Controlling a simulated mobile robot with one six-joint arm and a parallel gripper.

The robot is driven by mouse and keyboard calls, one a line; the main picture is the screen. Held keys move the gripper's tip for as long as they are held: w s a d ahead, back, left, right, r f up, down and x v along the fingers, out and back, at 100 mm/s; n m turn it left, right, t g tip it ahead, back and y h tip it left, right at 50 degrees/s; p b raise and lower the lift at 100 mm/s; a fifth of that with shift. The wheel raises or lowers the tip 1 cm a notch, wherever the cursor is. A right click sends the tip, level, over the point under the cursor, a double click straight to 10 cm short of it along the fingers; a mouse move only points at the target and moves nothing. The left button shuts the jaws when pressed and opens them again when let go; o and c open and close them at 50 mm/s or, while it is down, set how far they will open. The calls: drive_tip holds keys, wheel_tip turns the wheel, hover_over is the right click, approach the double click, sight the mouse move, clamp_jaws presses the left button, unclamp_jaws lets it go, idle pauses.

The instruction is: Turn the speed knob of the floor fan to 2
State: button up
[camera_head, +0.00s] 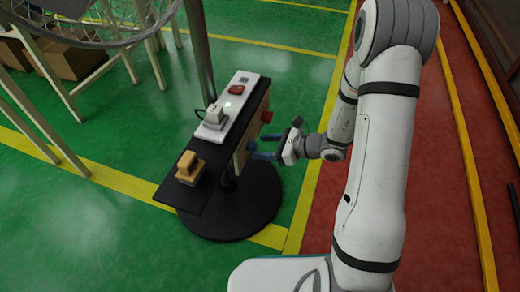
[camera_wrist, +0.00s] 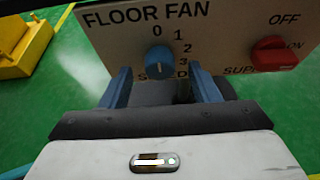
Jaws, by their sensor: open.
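The blue speed knob (camera_wrist: 158,62) sits on the pale panel lettered FLOOR FAN (camera_wrist: 225,40), with 0, 1, 2 and 3 printed above and to its right. A small pale mark shows on the knob, but I cannot tell surely which number it points to. My gripper (camera_wrist: 160,70) is open, with one blue finger on each side of the knob in the wrist view. I see no contact. In the head view my gripper (camera_head: 264,147) is at the panel's right side, fingers pointing at its face; the knob is hard to make out there.
The panel hangs under a black shelf (camera_head: 190,197) on a round black base (camera_head: 245,205). A white power strip (camera_head: 238,100) and a yellow block (camera_head: 188,168) sit on the shelf.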

drive_tip(key=shift+x, duration=1.15)
drive_tip(key=c, duration=0.9)
drive_tip(key=shift+d, duration=0.15)
drive_tip(key=shift+c, duration=0.4)
drive_tip(key=shift+r, duration=0.1)
